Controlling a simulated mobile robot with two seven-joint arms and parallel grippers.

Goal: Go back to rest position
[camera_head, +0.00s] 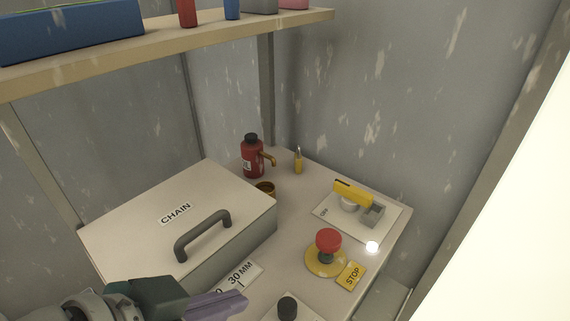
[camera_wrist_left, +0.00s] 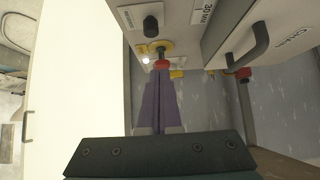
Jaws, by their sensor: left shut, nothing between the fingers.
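My left gripper (camera_head: 215,304) comes in at the bottom left of the head view, in front of the CHAIN box. Its purple fingers are shut with nothing between them. In the left wrist view the shut fingers (camera_wrist_left: 158,105) point toward the red stop button (camera_wrist_left: 161,64), which appears just beyond their tips. I cannot tell the exact gap. My right gripper is not in view.
The CHAIN box (camera_head: 150,220) with a grey handle fills the table's left. The red stop button (camera_head: 328,240), a yellow-handled switch plate (camera_head: 335,222), a red oil can (camera_head: 251,158) and a black knob (camera_head: 287,307) stand around it. A shelf (camera_head: 200,47) hangs above.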

